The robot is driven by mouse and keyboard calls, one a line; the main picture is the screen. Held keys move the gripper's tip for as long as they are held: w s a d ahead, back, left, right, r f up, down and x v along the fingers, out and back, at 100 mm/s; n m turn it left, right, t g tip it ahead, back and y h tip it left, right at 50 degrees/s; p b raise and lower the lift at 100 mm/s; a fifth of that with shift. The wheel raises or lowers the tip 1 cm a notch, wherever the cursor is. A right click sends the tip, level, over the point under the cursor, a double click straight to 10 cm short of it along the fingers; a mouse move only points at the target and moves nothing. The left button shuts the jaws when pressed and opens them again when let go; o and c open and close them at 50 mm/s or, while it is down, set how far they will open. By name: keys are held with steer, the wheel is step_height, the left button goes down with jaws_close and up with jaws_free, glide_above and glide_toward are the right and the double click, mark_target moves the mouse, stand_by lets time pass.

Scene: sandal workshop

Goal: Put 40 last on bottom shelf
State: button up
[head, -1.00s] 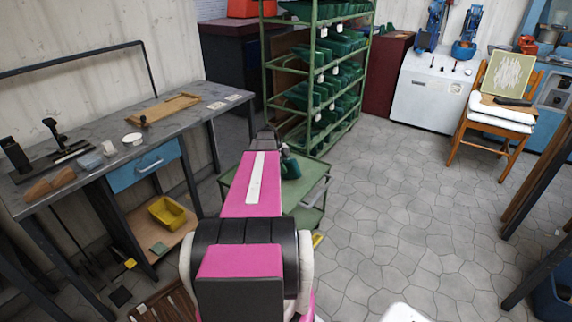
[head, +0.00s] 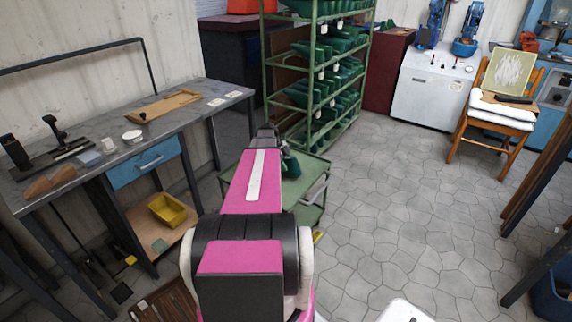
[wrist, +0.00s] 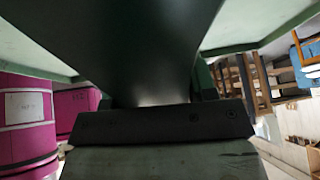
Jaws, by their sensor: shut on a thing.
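My gripper (wrist: 155,104) is shut on a dark green last (wrist: 140,40), which fills the upper middle of the wrist view at very close range. In the head view the last (head: 291,165) shows partly beside the end of my pink arm, over the green trolley (head: 312,190); my fingers are hidden there. No size number is readable on it. The green rack (head: 312,75) stands just beyond, with several shelves of green lasts and small white tags. Its lowest part is partly hidden by my arm and the trolley.
A grey workbench (head: 190,105) with a blue drawer (head: 145,162) stands at left. A yellow bin (head: 168,210) is on its lower shelf. A white machine (head: 430,88) and a wooden chair (head: 492,115) are at the back right. The stone-pattern floor (head: 400,200) at right is mostly clear.

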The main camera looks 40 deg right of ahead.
steer(key=shift+f, duration=0.1)
steer(key=o, duration=1.1)
steer(key=shift+c, duration=0.2)
steer(key=v, duration=1)
steer(key=shift+w+r, duration=0.2)
steer(key=shift+r, duration=0.15)
steer(key=shift+a, duration=0.1)
steer(key=w+a+f+n+t, duration=0.25)
steer(key=a+n, duration=0.55)
steer(key=a, duration=0.5)
steer(key=w+a+f+n+t, duration=0.1)
steer(key=w+a+f+n, duration=0.15)
steer(key=a+n, duration=0.8)
steer(key=s+a+n+t+y, duration=0.1)
steer(key=a+n, duration=0.6)
steer(key=a, duration=0.8)
steer(key=s+a+f+n+t+y, duration=0.1)
steer(key=s+a+n, duration=0.3)
steer(key=a, duration=1.1)
steer(key=n, duration=0.3)
steer(key=shift+a+f+n, duration=0.15)
steer(key=shift+a+n, duration=0.2)
steer(key=shift+a, duration=0.05)
